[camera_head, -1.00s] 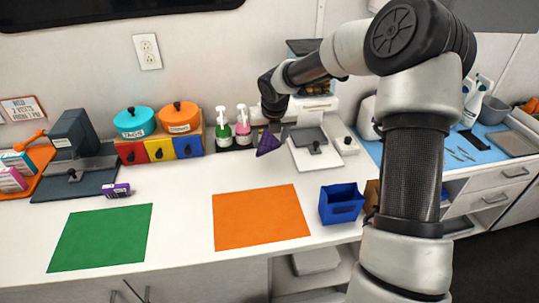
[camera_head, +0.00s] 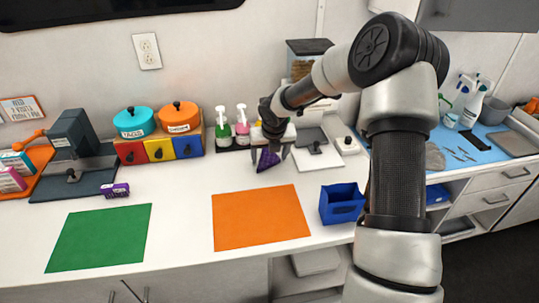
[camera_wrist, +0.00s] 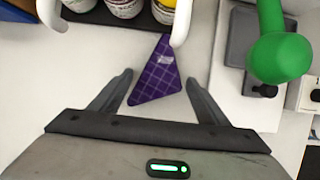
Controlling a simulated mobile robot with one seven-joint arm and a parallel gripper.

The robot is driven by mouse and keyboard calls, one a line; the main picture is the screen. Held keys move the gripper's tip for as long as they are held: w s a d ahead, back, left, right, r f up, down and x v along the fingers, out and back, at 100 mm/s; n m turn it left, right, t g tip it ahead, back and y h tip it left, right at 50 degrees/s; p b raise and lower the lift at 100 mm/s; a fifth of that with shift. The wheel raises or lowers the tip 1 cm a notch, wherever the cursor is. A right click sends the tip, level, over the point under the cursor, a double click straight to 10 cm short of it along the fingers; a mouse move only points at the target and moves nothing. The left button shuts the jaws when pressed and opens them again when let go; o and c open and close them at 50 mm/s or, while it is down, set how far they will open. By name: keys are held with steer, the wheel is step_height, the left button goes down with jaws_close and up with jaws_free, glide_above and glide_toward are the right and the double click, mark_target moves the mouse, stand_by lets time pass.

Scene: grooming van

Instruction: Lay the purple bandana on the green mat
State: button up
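The purple bandana (camera_head: 267,160), a folded triangle with pale lines, is on the white counter behind the orange mat. My gripper (camera_head: 269,154) is right above it. In the wrist view, the bandana (camera_wrist: 157,75) shows between the two spread fingers of my gripper (camera_wrist: 160,80), with a gap on each side. The gripper is open and holds nothing. The green mat (camera_head: 100,238) lies flat and bare at the front left of the counter.
The orange mat (camera_head: 260,218) lies bare between the bandana and the front edge. Pump bottles (camera_head: 242,130) stand close behind my gripper. A grey scale-like device (camera_head: 315,146) is at its right, a blue bin (camera_head: 341,204) at front right.

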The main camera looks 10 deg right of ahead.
steer(key=shift+o, duration=0.8)
steer(key=shift+f+b, duration=0.15)
steer(key=shift+b, duration=0.2)
